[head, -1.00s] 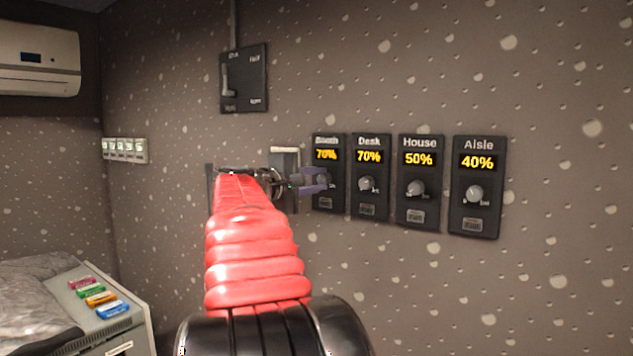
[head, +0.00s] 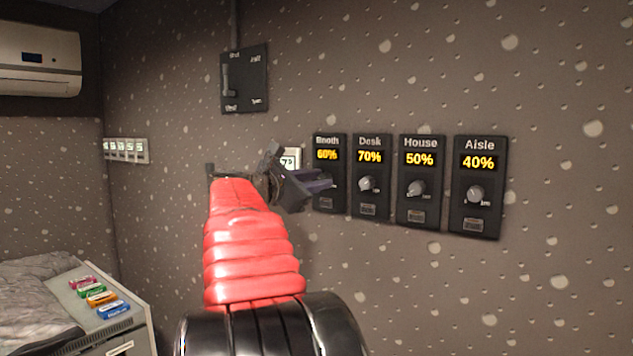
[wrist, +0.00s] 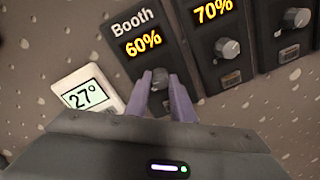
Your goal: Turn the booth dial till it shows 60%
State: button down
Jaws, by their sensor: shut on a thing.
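The Booth panel (head: 328,150) is a dark wall plate with a yellow display that reads 60%. It also shows in the wrist view (wrist: 150,62), tilted. Its grey dial (wrist: 160,78) sits below the display, between the purple fingertips of my gripper (wrist: 166,98). The fingers are shut on the dial. In the head view my gripper (head: 322,184) is turned on its axis and covers the dial.
The Desk panel (head: 370,142) reads 70%, House (head: 421,143) 50% and Aisle (head: 479,145) 40%, close to the right. A white thermostat (wrist: 88,94) showing 27° is just left of Booth. A dark switch plate (head: 245,78) is above left.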

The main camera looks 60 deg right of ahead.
jog(key=shift+w+f+n, duration=0.15)
jog(key=shift+f+n, duration=0.15)
jog(key=shift+n, duration=0.5)
jog(key=shift+f, duration=0.1)
jog(key=c, duration=1.8)
grip_release()
jog(key=shift+o, duration=1.4)
jog(key=shift+r, duration=0.2)
jog(key=v, duration=1.3)
jog(key=shift+a, duration=0.4)
